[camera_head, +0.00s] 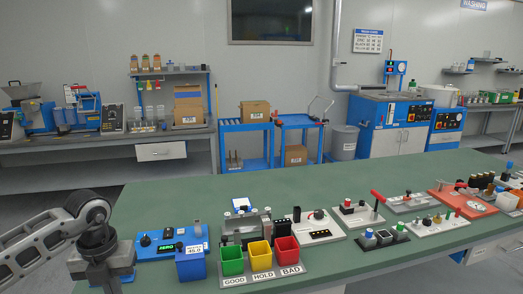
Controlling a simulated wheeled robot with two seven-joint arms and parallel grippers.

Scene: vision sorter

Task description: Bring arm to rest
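My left arm comes in from the lower left of the head view. Its gripper (104,282) points down at the bottom edge, left of the table's equipment. The fingertips are cut off or too unclear to show whether it is open or shut, and I see nothing held. My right arm and gripper are not in view. Green, yellow and red bins (260,256) marked GOOD, HOLD and BAD stand at the table's near edge. A blue device (172,241) with a green display is just right of my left gripper, with a blue box (191,264) in front.
The green table (300,186) holds several small fixtures towards the right, including a red-based one (463,200). Its far strip is mostly clear. Behind are a grey bench (100,145), blue carts (270,140) with boxes, and blue cabinets (395,125).

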